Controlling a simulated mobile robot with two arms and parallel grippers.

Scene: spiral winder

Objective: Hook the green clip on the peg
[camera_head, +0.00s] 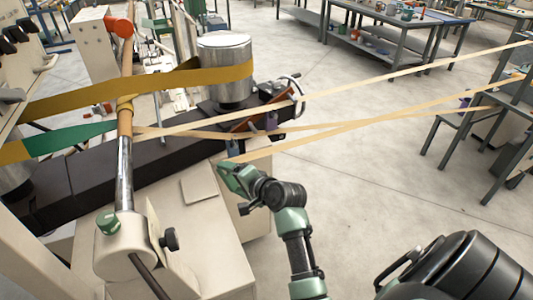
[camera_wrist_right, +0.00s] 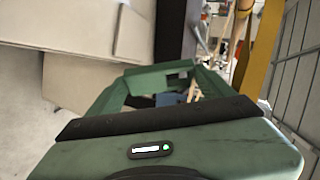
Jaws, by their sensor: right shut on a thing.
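My right gripper (camera_head: 228,168) is green and shut, beside the end of the dark winder arm. In the right wrist view its fingers (camera_wrist_right: 170,82) close around a small area with a blue-grey part (camera_wrist_right: 170,100). The green clip is hard to tell from the green fingers; a tan band (camera_head: 330,131) runs to the fingertips. Just beyond the fingertips are blue-grey parts (camera_head: 233,147) under an orange-brown bracket (camera_head: 255,121). I cannot tell for sure which part is the peg. My left gripper is not in view.
A steel drum (camera_head: 225,72) wrapped by a mustard belt (camera_head: 140,90) stands behind. A second tan band (camera_head: 400,74) crosses above. A steel and wooden shaft (camera_head: 124,170) stands at the left. A beige cabinet (camera_head: 195,240) is left of my right arm.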

